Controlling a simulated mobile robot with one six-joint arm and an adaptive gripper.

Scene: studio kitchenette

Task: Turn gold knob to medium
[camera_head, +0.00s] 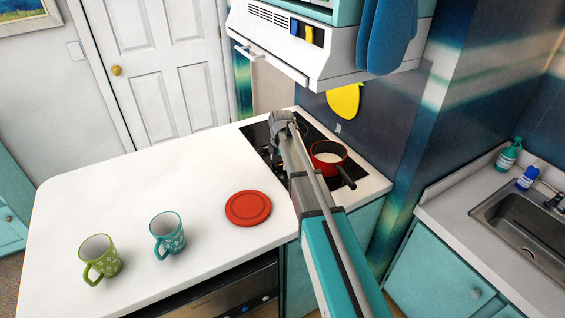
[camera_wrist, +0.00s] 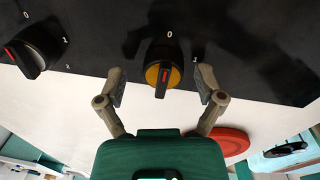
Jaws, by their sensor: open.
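The gold knob (camera_wrist: 165,55) sits on a black panel in the wrist view, with a dark grip bar and a red mark. A "0" is printed above it and a "1" to its upper right. The bar stands nearly upright in the picture; I cannot tell which setting it marks. My gripper (camera_wrist: 161,84) is open, one finger on each side of the knob, with visible gaps to it. In the head view my gripper (camera_head: 283,121) is over the black cooktop (camera_head: 255,133), and I cannot make out the gold knob there.
A black knob (camera_wrist: 38,45) with a red mark is left of the gold one. A red pot (camera_head: 330,149) stands on the cooktop beside my arm. A red disc (camera_head: 248,208), a teal mug (camera_head: 167,234) and a green mug (camera_head: 99,259) stand on the counter. A range hood (camera_head: 300,47) hangs above.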

